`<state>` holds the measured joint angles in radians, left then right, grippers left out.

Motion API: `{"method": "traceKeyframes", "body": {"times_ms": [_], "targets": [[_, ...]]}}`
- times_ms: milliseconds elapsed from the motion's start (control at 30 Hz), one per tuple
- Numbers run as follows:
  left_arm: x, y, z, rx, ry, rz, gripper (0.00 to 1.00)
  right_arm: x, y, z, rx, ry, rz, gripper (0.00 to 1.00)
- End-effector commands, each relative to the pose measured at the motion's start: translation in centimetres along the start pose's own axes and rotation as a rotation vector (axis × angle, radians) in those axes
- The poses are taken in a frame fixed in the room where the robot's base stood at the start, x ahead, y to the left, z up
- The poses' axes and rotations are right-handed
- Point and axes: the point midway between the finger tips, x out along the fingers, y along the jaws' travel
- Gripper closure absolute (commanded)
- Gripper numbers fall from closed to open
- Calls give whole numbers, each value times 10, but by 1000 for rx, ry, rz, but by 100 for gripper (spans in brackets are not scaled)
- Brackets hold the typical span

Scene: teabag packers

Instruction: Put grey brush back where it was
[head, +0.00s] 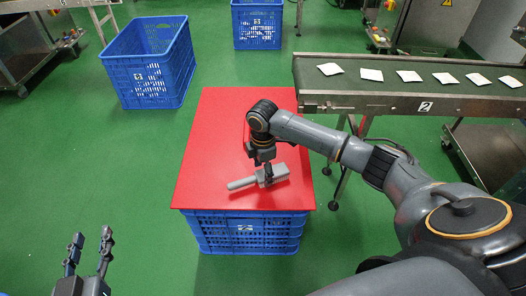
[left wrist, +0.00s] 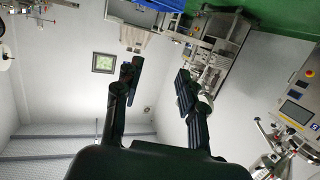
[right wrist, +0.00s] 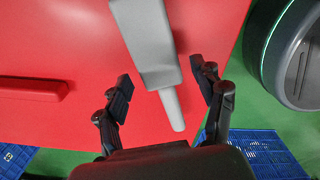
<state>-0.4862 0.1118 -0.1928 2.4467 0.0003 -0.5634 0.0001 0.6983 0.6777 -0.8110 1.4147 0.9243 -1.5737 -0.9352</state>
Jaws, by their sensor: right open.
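A grey brush (head: 262,179) lies on the red top (head: 215,130) of a blue crate, near its front edge, handle to the left in the head view. My right gripper (head: 264,168) points down at the brush. In the right wrist view the brush (right wrist: 146,40) shows with its handle between the fingers of my right gripper (right wrist: 167,92), which stand apart with a gap on each side.
The blue crate (head: 245,235) under the red top stands on green floor. A conveyor (head: 400,97) with several white teabags runs at the right. Two more blue crates (head: 150,80) (head: 257,25) stand behind. A red bar (right wrist: 30,90) lies on the red surface. Most of the top is clear.

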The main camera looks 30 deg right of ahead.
Motion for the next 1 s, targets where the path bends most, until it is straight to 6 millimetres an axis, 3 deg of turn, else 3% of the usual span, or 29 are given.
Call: {"method": "traceKeyframes", "body": {"times_ms": [400,700,867,1000], "targets": [[-37,-12,79,0,-468,-28,60,-60,1,0,0,1,2,32],[-76,-17,118,-6,-728,-43,60,-92,1,0,1,0,1,32],[-86,-18,126,-7,-787,-46,60,-97,0,-1,0,2,1,32],[-88,-18,128,-8,-801,-47,60,-79,-17,-24,7,26,14,32]]}}
